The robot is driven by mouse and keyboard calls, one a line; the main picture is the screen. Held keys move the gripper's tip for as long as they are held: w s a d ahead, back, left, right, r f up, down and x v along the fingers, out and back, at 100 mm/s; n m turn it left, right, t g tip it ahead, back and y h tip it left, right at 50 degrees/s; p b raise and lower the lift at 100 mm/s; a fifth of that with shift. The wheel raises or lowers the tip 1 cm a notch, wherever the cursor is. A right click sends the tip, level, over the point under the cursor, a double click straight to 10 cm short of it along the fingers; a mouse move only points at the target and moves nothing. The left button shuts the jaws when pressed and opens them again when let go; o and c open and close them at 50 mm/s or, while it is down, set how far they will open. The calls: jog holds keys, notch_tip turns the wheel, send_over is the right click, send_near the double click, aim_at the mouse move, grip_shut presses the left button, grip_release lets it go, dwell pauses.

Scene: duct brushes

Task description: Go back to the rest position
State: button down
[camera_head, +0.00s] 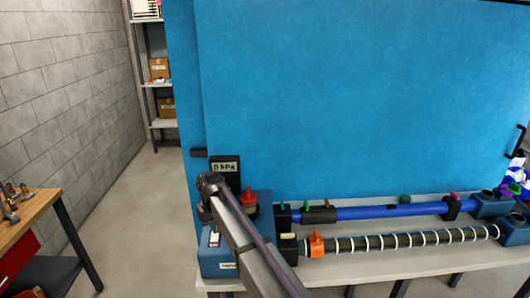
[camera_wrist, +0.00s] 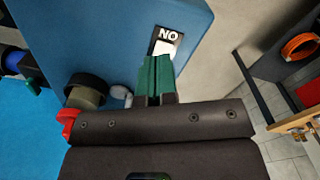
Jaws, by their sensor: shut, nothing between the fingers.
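In the wrist view my gripper (camera_wrist: 154,62) shows two green fingers pressed together with nothing between them. The fingertips lie just below a white switch (camera_wrist: 164,47) on a dark plate marked "NO", on the face of a blue box (camera_wrist: 195,20). I cannot tell whether they touch it. In the head view my arm (camera_head: 245,235) reaches up in front of the blue box (camera_head: 215,265), and my gripper is hidden there. The box carries a red knob (camera_head: 249,196), a white switch (camera_head: 214,239) and a display (camera_head: 225,167) reading about "0 kPa".
A blue tube (camera_head: 375,212) and a white-ringed dark tube (camera_head: 400,241) with an orange clamp (camera_head: 316,243) run right along the bench (camera_head: 440,262). A blue panel (camera_head: 360,90) stands behind. A wooden table (camera_head: 35,208) is at left, with open floor (camera_head: 135,215) between.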

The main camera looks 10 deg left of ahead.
jog(key=s+d+m, duration=0.2)
jog(key=s+d, duration=0.5)
jog(key=d, duration=0.6)
jog(key=s+d+m, duration=0.3)
jog(key=s+d, duration=0.4)
jog(key=d, duration=0.7)
jog(key=s+d+m, duration=0.2)
jog(key=s+d, duration=0.5)
jog(key=d, duration=0.7)
jog(key=shift+s+f, duration=0.15)
